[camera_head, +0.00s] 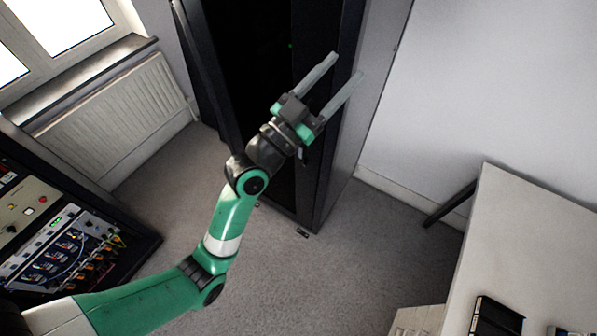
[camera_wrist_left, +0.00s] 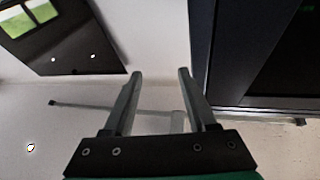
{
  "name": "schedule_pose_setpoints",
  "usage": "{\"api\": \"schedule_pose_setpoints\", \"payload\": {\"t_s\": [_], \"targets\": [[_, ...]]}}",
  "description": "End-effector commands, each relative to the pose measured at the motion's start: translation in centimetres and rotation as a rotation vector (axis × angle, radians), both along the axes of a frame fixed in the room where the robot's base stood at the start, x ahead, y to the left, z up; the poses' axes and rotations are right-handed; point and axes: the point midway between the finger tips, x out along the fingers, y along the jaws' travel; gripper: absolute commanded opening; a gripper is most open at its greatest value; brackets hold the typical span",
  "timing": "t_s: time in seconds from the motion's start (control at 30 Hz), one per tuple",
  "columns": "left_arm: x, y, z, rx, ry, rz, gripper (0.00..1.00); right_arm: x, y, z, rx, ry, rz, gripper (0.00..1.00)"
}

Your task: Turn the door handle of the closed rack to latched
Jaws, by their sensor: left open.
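The dark rack (camera_head: 313,180) stands at the back centre of the head view, with a black front and a small green light inside. Its dark frame (camera_wrist_left: 268,100) also fills the right of the left wrist view. I cannot make out a door handle in either view; it may be hidden by my arm or too dark to tell. My left gripper (camera_head: 346,68) is open, its two parallel fingers lying in front of the rack's right edge in the picture. In the left wrist view nothing shows between the fingers (camera_wrist_left: 158,75). My right gripper is not in view.
A pale table (camera_head: 520,235) with a black object (camera_head: 497,316) is at lower right. A radiator (camera_head: 115,105) sits under the window. Grey floor (camera_head: 330,275) is clear between them.

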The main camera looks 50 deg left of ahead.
Motion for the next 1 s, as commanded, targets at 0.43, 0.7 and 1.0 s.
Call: {"api": "schedule_pose_setpoints", "payload": {"t_s": [0.43, 0.7, 1.0], "targets": [[-5.7, 11.7, -42.9, -0.205, 0.415, 0.224, 0.57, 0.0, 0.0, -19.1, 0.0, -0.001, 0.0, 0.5], [-5.7, 12.4, -42.7, -0.207, 0.414, 0.238, 0.57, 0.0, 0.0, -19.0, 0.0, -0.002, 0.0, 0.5], [-0.6, 13.6, -42.8, -0.206, 0.412, 0.236, 0.57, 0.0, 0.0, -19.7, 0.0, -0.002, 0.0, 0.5]]}}
